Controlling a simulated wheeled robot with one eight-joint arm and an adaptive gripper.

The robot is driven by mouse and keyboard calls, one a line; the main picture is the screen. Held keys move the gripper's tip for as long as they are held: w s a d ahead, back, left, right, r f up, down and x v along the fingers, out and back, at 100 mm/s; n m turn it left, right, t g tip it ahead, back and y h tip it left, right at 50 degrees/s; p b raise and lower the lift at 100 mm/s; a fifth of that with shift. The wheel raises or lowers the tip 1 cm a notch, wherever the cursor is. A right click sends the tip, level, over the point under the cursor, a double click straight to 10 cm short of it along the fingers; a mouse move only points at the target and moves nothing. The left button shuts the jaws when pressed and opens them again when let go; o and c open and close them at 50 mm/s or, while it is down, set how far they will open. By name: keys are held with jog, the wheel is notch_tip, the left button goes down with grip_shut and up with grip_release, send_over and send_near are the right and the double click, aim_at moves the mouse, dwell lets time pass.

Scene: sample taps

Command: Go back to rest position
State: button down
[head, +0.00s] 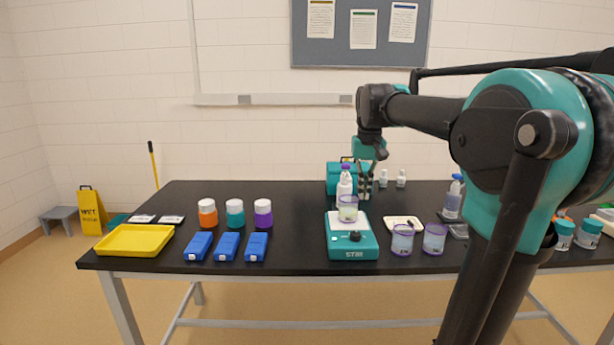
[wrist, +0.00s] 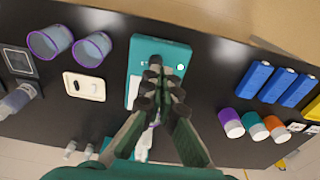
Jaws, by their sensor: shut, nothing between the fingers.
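My gripper (head: 366,180) hangs above the black table, just behind and to the right of the white bottle with a purple cap (head: 345,183) in the head view. In the wrist view my gripper (wrist: 161,102) has its fingers together with nothing held. A teal stirrer (head: 352,245) stands below and in front of it. A clear cup with a purple rim (head: 348,208) sits on the stirrer's white plate. In the wrist view my fingers hide this cup and part of the stirrer (wrist: 170,53).
Two purple-rimmed cups (head: 402,239) and a small cream tray (head: 408,221) are right of the stirrer. Orange, teal and purple jars (head: 235,213), blue taps (head: 228,246) and a yellow tray (head: 135,240) are at left. A teal box (head: 336,178) stands behind. The table between jars and stirrer is clear.

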jog(key=s+d+f+t, duration=0.1)
jog(key=s+f, duration=0.9)
jog(key=f, duration=0.4)
jog(key=s+d+f+t, duration=0.2)
jog(key=s+f, duration=0.8)
jog(key=f, duration=0.5)
jog(key=shift+s, duration=0.2)
dwell(2.2)
